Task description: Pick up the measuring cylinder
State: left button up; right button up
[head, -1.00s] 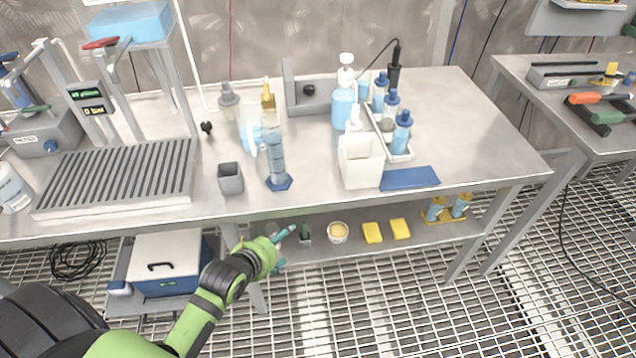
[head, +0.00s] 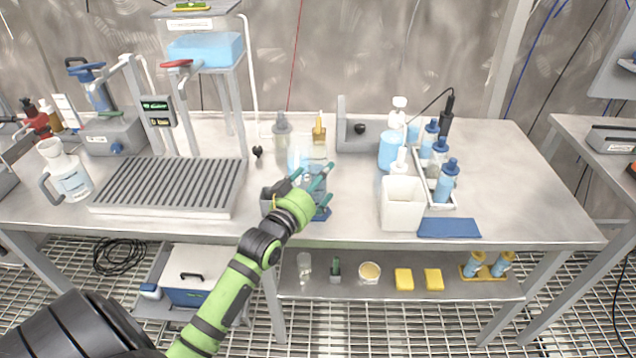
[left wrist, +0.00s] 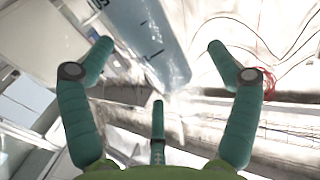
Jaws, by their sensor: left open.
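The measuring cylinder is a tall clear tube with blue liquid and a blue base (head: 322,214), upright near the bench's front edge. My left gripper (head: 317,182) is directly in front of it and hides much of its tube in the head view. In the left wrist view the cylinder's marked tube (left wrist: 152,40) fills the upper middle, between and beyond the open green fingers (left wrist: 157,62). I see no grip on it, and cannot tell whether any finger touches it. My right gripper is not in view.
A gold-topped bottle (head: 319,136) and a grey-topped bottle (head: 282,132) stand behind. A white square container (head: 402,205) is to the right, beside a blue mat (head: 449,228).

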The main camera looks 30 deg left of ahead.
aim_at(323, 164)
pick_arm(q)
jog(key=shift+w, duration=0.9)
jog(key=c, duration=1.4)
jog(key=shift+o, duration=0.2)
jog(key=r, duration=0.3)
jog(key=d+r, duration=0.1)
jog(key=shift+s+r, duration=0.25)
jog(key=shift+r, duration=0.1)
jog(key=s+d+r, duration=0.5)
jog(key=d+r, duration=0.1)
jog(key=d, duration=0.3)
jog(key=shift+s+r, duration=0.15)
jog(key=shift+s, duration=0.1)
